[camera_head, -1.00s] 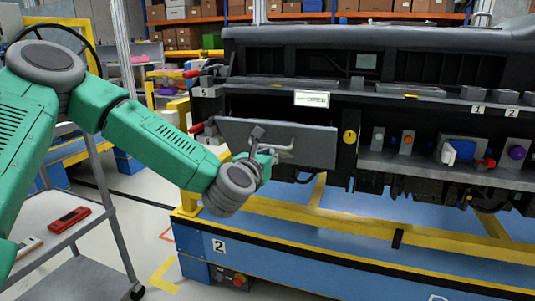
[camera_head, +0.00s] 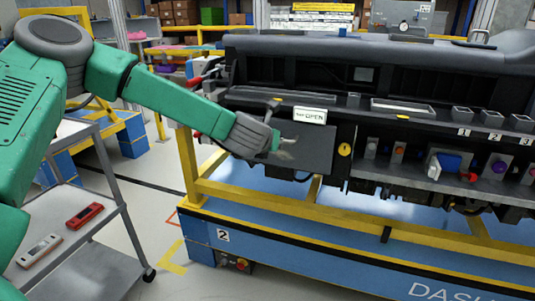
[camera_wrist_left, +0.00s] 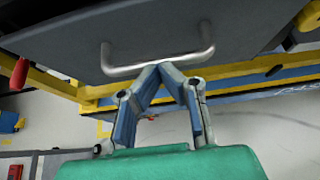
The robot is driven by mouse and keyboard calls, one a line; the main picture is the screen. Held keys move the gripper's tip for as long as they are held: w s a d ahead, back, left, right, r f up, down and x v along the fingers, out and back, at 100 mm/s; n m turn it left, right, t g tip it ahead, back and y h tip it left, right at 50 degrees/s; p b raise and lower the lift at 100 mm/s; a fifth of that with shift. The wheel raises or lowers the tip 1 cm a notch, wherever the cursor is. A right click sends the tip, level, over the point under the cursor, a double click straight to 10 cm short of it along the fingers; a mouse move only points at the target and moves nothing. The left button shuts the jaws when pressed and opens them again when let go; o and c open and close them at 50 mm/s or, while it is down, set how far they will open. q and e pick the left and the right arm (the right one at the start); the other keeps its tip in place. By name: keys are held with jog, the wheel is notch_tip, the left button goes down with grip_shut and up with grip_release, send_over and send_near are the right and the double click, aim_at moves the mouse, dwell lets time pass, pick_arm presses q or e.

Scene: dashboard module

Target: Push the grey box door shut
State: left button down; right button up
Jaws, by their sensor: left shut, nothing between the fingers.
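The grey box door (camera_head: 315,146) is on the left part of the dashboard module, below the "OPEN" label (camera_head: 310,115). My forearm hides its left part. In the head view it looks close to upright; I cannot tell whether it is fully shut. My left gripper (camera_head: 287,150) is in front of the door face, its fingers shut and empty. In the left wrist view the fingertips (camera_wrist_left: 161,66) are close to the door's silver bar handle (camera_wrist_left: 158,64); I cannot tell if they touch it. The door panel (camera_wrist_left: 150,28) fills the top of that view. My right gripper is not in view.
A yellow frame (camera_head: 290,205) and blue base (camera_head: 300,250) carry the module. A yellow round knob (camera_head: 345,149) sits right of the door. A grey cart (camera_head: 88,262) with a red device (camera_head: 85,215) stands at left. Open floor lies between cart and base.

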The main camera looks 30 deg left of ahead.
pick_arm(q)
jog(key=shift+w+a+r, duration=0.2)
jog(key=shift+w+r, duration=0.1)
jog(key=shift+w, duration=0.3)
dwell(0.3)
